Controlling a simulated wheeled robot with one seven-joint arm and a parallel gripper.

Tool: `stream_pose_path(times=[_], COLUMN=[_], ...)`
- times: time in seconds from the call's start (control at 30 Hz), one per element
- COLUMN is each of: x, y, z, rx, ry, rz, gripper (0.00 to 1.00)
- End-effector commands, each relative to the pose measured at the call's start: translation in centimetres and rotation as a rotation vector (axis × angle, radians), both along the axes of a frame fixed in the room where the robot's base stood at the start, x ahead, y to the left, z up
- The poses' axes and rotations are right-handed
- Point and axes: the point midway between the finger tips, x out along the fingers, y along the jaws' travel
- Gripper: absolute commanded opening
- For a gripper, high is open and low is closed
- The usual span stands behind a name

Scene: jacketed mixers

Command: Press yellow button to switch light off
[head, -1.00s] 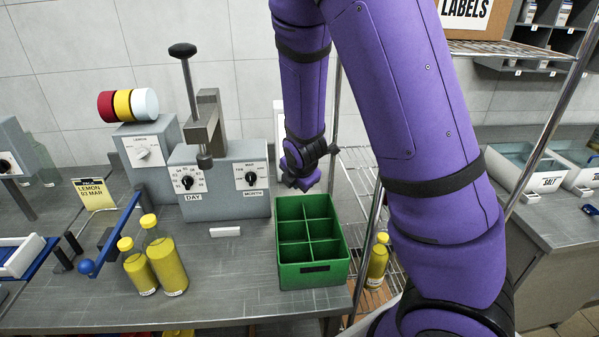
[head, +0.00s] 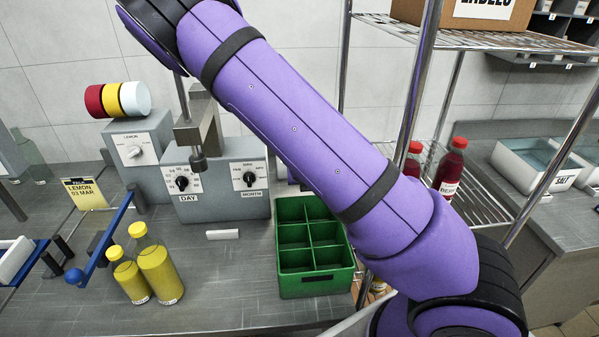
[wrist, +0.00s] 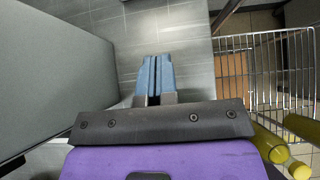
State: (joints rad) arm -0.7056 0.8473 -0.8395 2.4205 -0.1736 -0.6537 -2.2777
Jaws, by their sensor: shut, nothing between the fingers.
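My gripper (wrist: 155,60) shows in the wrist view, its two blue-grey fingers shut together with nothing between them, over the grey worktop (wrist: 165,30). In the head view my arm hides it or it is out of frame. No button that is clearly yellow is seen in either view. A banded cylinder (head: 117,99) in red, yellow and white lies on top of the grey box marked LEMON (head: 137,152) at the back left; I cannot tell whether its yellow band is a button or a light. My gripper is not near it in any view.
A green crate with compartments (head: 316,284) stands at the worktop's right end. A grey machine with two dials (head: 222,207) is behind it. Two yellow bottles (head: 157,268) stand left. Wire shelving (wrist: 285,70) is on the right. A large grey surface (wrist: 50,70) fills the wrist view's left.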

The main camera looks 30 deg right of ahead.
Motion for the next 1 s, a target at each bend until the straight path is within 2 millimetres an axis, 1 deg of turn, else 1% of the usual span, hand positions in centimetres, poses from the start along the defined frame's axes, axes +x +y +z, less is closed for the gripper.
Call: stream_pose_path(times=[0.23,0.37,0.47,0.9,1.0], x=[0.1,0.7,1.6,7.0,8.5], y=[0.0,-0.3,-0.8,-3.0,-3.6], z=[-0.1,-0.7,-1.7,-7.1,-6.8], rx=[0.002,0.002,0.002,0.003,0.004], ry=[0.000,0.000,0.002,0.001,-0.003], rz=[-0.001,-0.003,-0.004,-0.003,-0.005], gripper=[0.00,0.00,0.00,0.00,0.00])
